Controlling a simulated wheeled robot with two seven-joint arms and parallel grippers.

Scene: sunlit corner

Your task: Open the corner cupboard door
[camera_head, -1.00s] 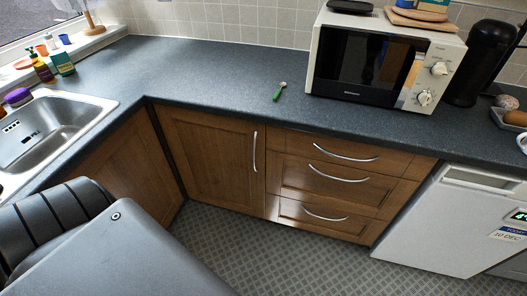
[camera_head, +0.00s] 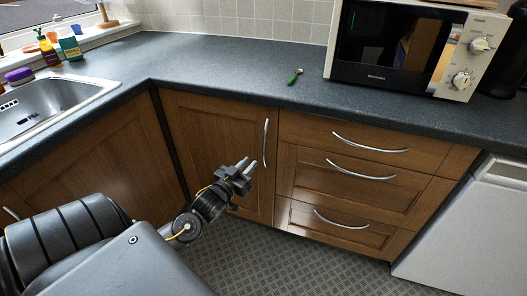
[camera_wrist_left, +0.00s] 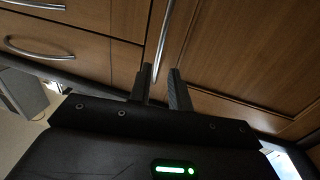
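The corner cupboard door (camera_head: 212,130) is a shut wooden door under the worktop, between the sink-side panel and the drawers. Its curved silver handle (camera_head: 266,143) runs upright near its right edge. My left gripper (camera_head: 247,167) is in front of the door, just left of the handle's lower end in the head view. In the left wrist view the two dark fingers (camera_wrist_left: 159,88) stand apart, with the handle (camera_wrist_left: 163,45) lined up between them. I cannot tell whether they touch it. The door (camera_wrist_left: 240,45) fills the right of that view. My right gripper is not in view.
Drawers (camera_head: 350,185) with curved handles are right of the door. A white appliance (camera_head: 465,225) stands further right. A sink (camera_head: 50,105) is at left. The tiled floor is clear.

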